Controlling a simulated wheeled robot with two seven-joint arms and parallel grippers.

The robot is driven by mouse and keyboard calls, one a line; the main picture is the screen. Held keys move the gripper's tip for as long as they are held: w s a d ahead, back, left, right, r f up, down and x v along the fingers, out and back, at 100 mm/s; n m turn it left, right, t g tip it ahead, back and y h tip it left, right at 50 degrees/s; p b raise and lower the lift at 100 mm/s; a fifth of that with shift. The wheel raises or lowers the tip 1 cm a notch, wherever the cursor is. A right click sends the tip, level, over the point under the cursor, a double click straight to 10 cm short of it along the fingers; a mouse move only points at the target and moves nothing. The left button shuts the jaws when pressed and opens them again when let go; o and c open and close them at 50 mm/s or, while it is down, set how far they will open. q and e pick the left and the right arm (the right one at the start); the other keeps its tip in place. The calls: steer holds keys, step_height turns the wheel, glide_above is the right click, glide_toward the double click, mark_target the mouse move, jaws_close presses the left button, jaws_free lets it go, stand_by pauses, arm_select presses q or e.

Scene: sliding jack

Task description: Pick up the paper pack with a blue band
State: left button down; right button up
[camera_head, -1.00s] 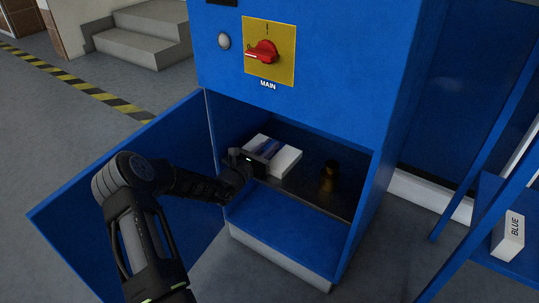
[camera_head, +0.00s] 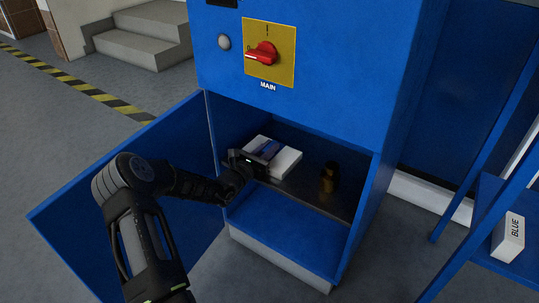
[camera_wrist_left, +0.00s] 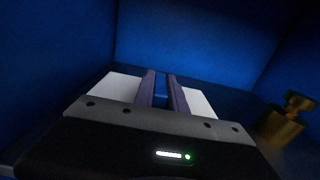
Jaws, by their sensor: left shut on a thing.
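The white paper pack with a blue band (camera_head: 286,162) lies inside the open lower compartment of the blue cabinet, toward its left side. My left gripper (camera_head: 264,152) reaches in from the left and is shut on the pack at its blue band. In the left wrist view the two fingers (camera_wrist_left: 161,90) stand close together over the band, with white pack (camera_wrist_left: 199,103) showing on both sides. The gripper body hides the near part of the pack. Whether the pack touches the compartment floor I cannot tell. My right gripper is not in view.
A brass weight-like object (camera_head: 329,177) stands right of the pack, and also shows in the wrist view (camera_wrist_left: 283,121). The cabinet door (camera_head: 125,190) hangs open at left. A red switch (camera_head: 263,54) sits above. A white box marked BLUE (camera_head: 508,238) is on a shelf at right.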

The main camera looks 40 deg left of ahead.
mark_target(270, 146)
arm_select(q)
step_height(270, 146, up, 10)
steer(key=p, duration=0.4)
